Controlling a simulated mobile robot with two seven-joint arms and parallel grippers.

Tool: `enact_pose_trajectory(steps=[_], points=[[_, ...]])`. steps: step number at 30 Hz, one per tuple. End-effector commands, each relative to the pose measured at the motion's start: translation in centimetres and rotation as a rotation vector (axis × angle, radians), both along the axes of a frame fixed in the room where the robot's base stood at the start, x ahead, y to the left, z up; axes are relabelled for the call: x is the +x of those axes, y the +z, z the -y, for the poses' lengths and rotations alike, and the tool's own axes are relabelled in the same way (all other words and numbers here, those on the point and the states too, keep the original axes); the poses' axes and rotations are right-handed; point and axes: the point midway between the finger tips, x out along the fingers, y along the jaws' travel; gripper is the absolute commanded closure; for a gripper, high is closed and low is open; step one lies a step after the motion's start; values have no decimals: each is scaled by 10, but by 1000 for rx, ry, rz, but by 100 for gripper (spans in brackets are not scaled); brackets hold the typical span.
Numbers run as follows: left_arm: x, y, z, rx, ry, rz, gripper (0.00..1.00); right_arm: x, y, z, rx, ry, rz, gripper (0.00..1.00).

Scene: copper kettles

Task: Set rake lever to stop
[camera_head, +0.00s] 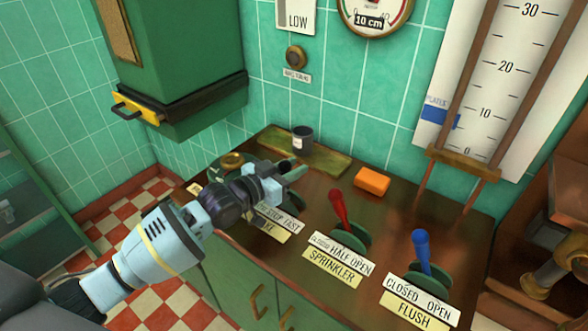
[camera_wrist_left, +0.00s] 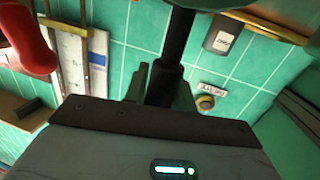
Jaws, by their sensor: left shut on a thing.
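My left gripper (camera_head: 284,176) reaches in from the left over the rake lever's place on the wooden counter. My right gripper is not in view.
A red sprinkler lever (camera_head: 338,207) and a blue flush lever (camera_head: 421,248) stand to the right. A dark mug (camera_head: 302,140) and an orange block (camera_head: 372,181) are behind. A green cabinet (camera_head: 185,60) with a yellow handle hangs at upper left.

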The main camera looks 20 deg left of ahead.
Motion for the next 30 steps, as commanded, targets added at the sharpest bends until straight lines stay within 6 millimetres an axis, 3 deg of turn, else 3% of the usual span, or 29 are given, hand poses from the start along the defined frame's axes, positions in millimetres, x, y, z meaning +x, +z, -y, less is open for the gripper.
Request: enact_pose_trajectory(steps=[14, 15, 19, 30], points=[[0, -1, -1, 30, -3, 9, 100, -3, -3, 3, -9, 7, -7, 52], [0, -1, -1, 30, -3, 9, 69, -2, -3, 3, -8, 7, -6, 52], [0, -1, -1, 30, -2, 10, 52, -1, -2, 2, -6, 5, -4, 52], [-5, 0, -5, 30, -1, 10, 52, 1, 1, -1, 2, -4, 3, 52]])
